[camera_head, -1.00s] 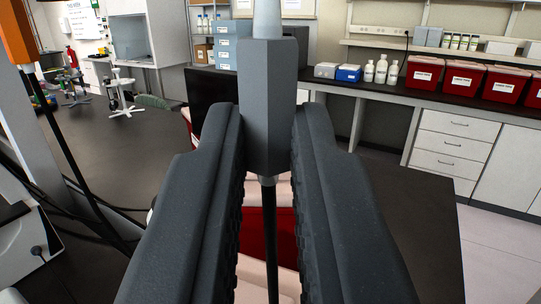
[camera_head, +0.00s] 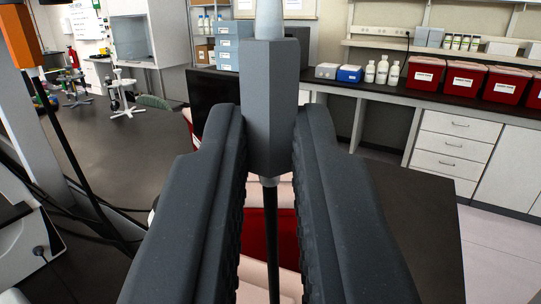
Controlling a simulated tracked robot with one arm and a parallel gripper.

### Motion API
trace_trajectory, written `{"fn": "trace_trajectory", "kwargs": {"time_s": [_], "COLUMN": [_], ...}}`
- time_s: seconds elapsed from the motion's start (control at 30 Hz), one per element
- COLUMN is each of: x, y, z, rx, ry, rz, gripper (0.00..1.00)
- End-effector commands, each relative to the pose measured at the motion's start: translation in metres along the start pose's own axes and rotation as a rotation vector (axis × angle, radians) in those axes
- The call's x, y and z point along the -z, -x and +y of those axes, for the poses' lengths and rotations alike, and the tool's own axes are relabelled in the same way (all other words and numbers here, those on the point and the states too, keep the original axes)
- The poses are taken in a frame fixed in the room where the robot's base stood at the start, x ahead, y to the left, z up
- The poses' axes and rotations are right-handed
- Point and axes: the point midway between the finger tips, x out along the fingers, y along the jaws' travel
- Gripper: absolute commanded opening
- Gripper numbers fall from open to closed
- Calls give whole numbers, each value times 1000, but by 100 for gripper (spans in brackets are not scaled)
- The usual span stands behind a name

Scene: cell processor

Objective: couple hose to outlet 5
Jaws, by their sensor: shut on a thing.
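My gripper (camera_head: 268,125) is shut on a grey, faceted hose connector (camera_head: 266,95). The connector stands roughly upright between the two dark fingers, with a pale tip pointing up past the top edge of the picture. A thin black hose (camera_head: 272,240) runs down from its lower end between the fingers. Outlet 5 cannot be made out in this view.
A black bench top (camera_head: 410,215) lies right of the gripper. Red bins (camera_head: 465,80), white bottles (camera_head: 382,70) and a blue box (camera_head: 348,73) stand on the far counter. Black cables and a pale post (camera_head: 35,135) are at the left. Open floor shows behind.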

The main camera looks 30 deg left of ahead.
Motion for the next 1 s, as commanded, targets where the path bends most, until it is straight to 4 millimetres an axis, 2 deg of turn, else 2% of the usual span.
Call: {"fn": "trace_trajectory", "kwargs": {"time_s": [1.0], "x": [14], "y": [-2], "z": [1], "rx": [-1], "ry": [0], "rz": [0], "gripper": [0]}}
